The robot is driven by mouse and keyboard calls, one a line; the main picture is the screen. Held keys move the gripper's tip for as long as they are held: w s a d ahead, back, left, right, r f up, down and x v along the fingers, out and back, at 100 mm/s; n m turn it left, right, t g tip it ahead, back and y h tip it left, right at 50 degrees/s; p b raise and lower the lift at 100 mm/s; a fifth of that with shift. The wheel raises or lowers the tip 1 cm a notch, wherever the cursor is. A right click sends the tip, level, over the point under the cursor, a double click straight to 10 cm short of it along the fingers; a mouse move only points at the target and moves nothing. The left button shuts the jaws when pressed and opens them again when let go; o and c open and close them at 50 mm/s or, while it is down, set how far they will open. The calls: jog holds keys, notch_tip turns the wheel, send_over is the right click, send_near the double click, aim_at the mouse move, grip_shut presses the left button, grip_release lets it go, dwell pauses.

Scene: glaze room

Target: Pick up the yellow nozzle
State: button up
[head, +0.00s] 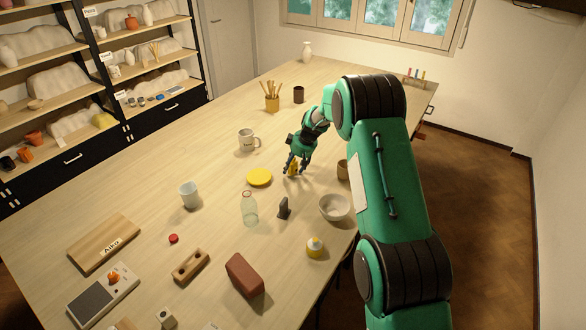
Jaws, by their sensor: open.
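A small upright yellow piece (292,168), which looks like the yellow nozzle, stands on the table between or just behind my gripper's fingers. My gripper (296,170) points down at it and is open, with its fingertips close to the table. The fingers partly cover the piece, and I cannot tell whether they touch it.
A yellow disc (259,177) lies left of my gripper. A clear bottle (249,210), a dark upright block (284,208), a pale bowl (334,207) and a brown cup (343,170) stand nearby. A mug (247,141) is behind left. The table behind the gripper is mostly clear.

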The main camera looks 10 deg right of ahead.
dwell(0.3)
jog(key=c, duration=1.2)
jog(key=shift+r, duration=0.1)
jog(key=shift+r, duration=0.75)
notch_tip(320, 180, up, 2)
jog(key=shift+r, duration=0.1)
jog(key=s, duration=1)
jog(key=s+r, duration=0.1)
jog(key=s, duration=0.5)
